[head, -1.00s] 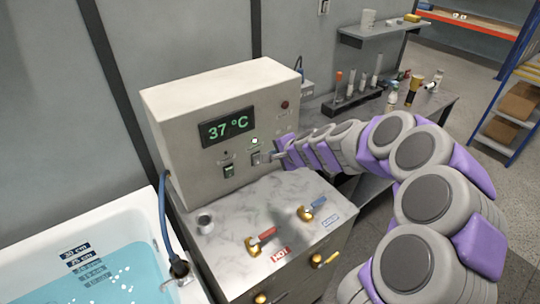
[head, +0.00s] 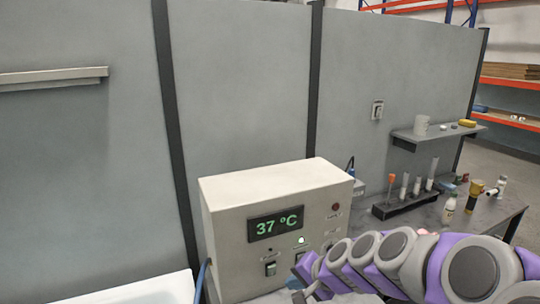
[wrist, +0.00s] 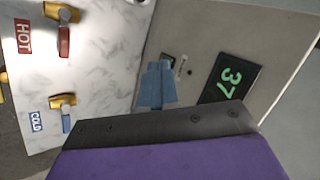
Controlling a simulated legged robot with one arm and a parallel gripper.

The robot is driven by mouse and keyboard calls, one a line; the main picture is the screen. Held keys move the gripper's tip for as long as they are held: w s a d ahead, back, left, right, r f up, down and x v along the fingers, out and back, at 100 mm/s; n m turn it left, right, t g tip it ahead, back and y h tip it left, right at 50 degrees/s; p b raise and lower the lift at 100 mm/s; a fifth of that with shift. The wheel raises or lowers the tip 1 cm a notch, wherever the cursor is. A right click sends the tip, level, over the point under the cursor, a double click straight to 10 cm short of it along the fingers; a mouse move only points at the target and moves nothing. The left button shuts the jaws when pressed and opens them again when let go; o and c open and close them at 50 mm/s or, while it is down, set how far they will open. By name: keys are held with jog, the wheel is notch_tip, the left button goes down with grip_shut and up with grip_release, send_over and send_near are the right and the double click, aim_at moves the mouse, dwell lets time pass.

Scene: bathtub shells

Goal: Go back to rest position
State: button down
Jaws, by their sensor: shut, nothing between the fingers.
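My gripper (head: 299,294) is at the lower edge of the head view, close to the front of the beige control box (head: 228,226). In the wrist view my gripper (wrist: 157,82) is shut with nothing in it, its tips pointing toward the box's switch area. I cannot tell whether the tips touch the box. A switch (head: 270,268) shows on the lower left of the panel.
The wrist view shows a marble top with the hot valve (wrist: 63,28) and cold valve (wrist: 64,108). A white tub rim (head: 140,290) lies lower left. A tube rack (head: 405,203) and bottles stand on the right bench, below a wall shelf (head: 440,133).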

jog(key=s+a+n+g+h, duration=0.2)
jog(key=s+n+g, duration=0.25)
jog(key=s, duration=1.05)
jog(key=s+d+n+g+h, duration=0.1)
jog(key=s+d, duration=0.3)
jog(key=s, duration=0.5)
jog(key=s+d+f+n+g+h, duration=0.1)
jog(key=s+d, duration=0.4)
jog(key=s, duration=0.5)
jog(key=shift+f+g+h, duration=0.25)
jog(key=shift+g+h, duration=0.4)
jog(key=shift+h, duration=0.35)
jog(key=shift+s+n, duration=0.1)
jog(key=shift+n, duration=0.15)
